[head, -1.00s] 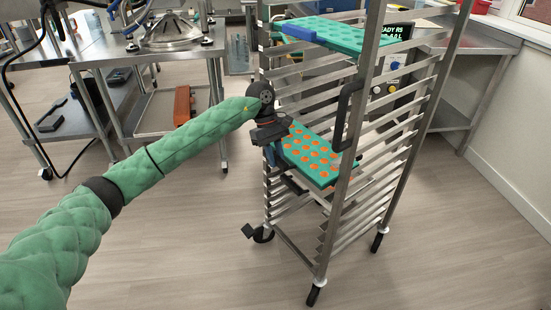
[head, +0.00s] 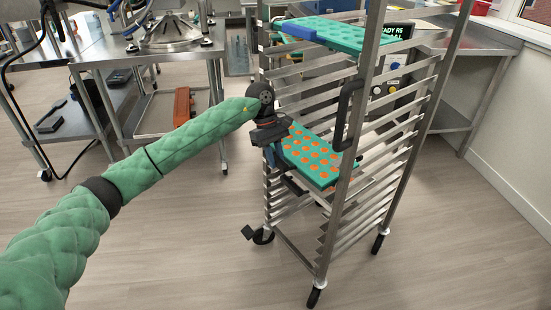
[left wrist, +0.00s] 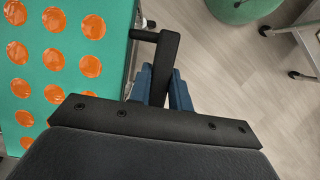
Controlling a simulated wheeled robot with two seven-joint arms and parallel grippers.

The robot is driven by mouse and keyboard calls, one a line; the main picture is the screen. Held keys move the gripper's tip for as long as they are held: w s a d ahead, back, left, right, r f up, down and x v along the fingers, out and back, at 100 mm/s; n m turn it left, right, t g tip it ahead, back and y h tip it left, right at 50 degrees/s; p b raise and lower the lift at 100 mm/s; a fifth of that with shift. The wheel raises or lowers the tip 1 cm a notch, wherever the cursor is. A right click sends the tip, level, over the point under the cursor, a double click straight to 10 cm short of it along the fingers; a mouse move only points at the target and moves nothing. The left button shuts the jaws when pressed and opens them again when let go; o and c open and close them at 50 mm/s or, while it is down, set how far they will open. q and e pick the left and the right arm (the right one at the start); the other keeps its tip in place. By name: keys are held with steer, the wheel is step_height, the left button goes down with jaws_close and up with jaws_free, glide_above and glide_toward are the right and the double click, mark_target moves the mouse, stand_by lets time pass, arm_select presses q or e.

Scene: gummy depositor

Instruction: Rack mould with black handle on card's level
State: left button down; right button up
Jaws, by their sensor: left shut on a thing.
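The mould is a teal tray (head: 318,160) with rows of orange filled cavities, lying within the rack at about mid height. It also shows in the left wrist view (left wrist: 65,75). Its black handle (left wrist: 165,62) sticks out from the mould's side. My left gripper (head: 272,150) is at the rack's left side, its blue fingers (left wrist: 162,88) shut on the black handle. The metal rack (head: 345,200) has several pairs of rails. Another teal mould (head: 335,36) with a blue handle (head: 298,31) sits near the top. The card is not clearly visible. My right gripper is out of view.
A steel table (head: 150,60) with a lower shelf stands behind on the left. A panel with a display and knobs (head: 385,92) stands behind the rack. The wooden floor left of and in front of the rack is clear.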

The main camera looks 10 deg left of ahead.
arm_select(q)
steer(key=c, duration=1.2)
jaws_free()
steer(key=shift+v, duration=3.9)
